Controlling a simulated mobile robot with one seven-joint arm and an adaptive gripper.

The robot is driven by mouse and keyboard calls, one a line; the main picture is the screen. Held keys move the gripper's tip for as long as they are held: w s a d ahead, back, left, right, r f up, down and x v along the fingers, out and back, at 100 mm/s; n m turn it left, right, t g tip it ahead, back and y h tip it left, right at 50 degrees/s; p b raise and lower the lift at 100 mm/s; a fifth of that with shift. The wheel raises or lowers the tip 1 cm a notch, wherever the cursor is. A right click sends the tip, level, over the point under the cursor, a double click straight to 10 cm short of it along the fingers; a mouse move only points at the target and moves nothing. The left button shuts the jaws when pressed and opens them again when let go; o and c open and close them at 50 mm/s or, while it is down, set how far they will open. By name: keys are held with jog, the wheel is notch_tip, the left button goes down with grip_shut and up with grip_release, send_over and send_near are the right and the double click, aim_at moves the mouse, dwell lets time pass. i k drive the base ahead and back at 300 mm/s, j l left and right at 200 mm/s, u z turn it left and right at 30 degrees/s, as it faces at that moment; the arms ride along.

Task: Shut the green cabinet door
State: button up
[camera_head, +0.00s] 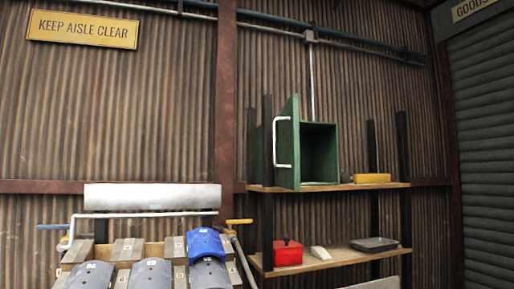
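The green cabinet (320,152) is an open box standing on the upper shelf, right of the middle of the picture. Its interior shows dark green and looks empty. The green door (290,150) stands wide open at the cabinet's left side, swung out toward me and seen at a steep angle. A white bar handle (282,143) is fixed upright near the door's left edge. My gripper is not in this view. Nothing is seen touching the door or handle.
The upper shelf (338,187) also holds a yellow block (371,178). The lower shelf (330,258) holds a red box (288,252), a pale wedge (320,253) and a grey tray (374,244). A rack with curved grey and blue pieces (205,244) stands at lower left.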

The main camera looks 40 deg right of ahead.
aim_at(287, 125)
jog(key=i+j+z, duration=0.2)
jog(key=j, duration=0.35)
jog(key=j+z, duration=0.2)
jog(key=j, duration=0.3)
jog(key=z, duration=1.2)
jog(key=k+l+u, duration=0.1)
jog(key=l+u, duration=0.25)
